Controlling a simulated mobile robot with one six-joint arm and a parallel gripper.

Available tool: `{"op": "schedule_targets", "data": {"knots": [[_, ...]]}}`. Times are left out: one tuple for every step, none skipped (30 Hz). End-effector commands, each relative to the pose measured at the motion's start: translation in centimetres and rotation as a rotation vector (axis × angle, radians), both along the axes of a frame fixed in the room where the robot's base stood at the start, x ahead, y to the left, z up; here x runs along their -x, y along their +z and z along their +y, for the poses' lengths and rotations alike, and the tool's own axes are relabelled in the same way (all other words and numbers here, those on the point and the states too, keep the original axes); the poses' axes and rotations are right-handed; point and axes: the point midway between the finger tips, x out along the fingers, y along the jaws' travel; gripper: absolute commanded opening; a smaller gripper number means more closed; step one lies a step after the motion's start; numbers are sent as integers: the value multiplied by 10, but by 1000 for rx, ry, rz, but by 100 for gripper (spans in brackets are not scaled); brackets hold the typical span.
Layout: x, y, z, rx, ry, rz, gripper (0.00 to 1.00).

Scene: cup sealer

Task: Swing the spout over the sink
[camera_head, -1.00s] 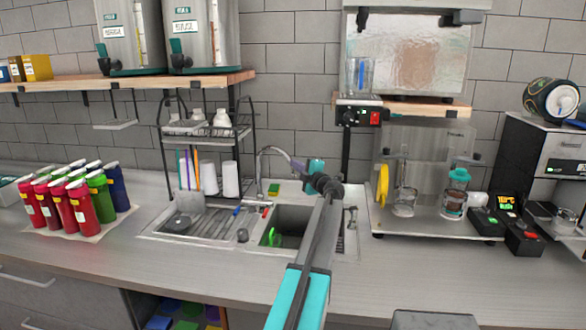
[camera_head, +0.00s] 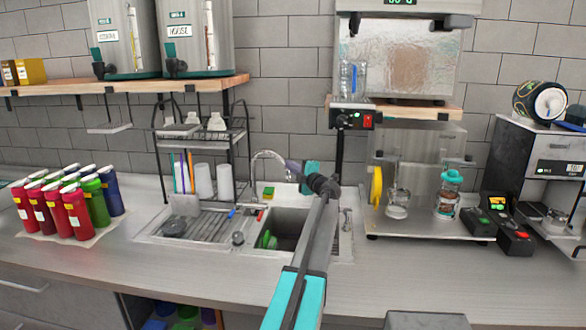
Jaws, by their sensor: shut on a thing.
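The spout (camera_head: 268,153) is a curved chrome tube rising behind the sink, its arch running to the right. The sink (camera_head: 290,228) is a dark basin set in the counter, with a green thing inside it. My gripper (camera_head: 305,176), with teal fingers, is at the right, free end of the spout, above the back part of the basin. It is shut on the spout's end. My arm hides the right side of the basin and part of the grip.
A ribbed drainboard (camera_head: 190,228) lies left of the basin, with a black wire rack (camera_head: 205,140) behind it. Several coloured bottles (camera_head: 75,205) stand at the left. A clear-sided machine (camera_head: 425,180) stands right of the sink. The front counter is clear.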

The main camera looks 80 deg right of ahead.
Motion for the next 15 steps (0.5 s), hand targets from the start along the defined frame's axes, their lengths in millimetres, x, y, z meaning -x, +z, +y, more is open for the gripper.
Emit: {"op": "schedule_targets", "data": {"knots": [[1,3,-13,3,-29,-2,0],[1,3,-12,4,-29,-3,0],[1,4,-11,4,-28,-3,0],[1,4,-10,4,-28,-3,0],[1,5,-8,4,-27,-3,0],[1,6,-6,4,-26,-3,0],[0,6,-4,5,-25,-3,0],[0,7,-2,5,-24,-3,0],[0,8,1,5,-23,-3,0],[0,8,4,5,-21,-4,0],[-1,9,6,7,-20,-3,0],[-1,10,10,7,-18,-4,0],[-1,11,13,7,-17,-4,0],[-1,11,16,8,-15,-4,0],[-2,12,21,8,-13,-4,0]]}}
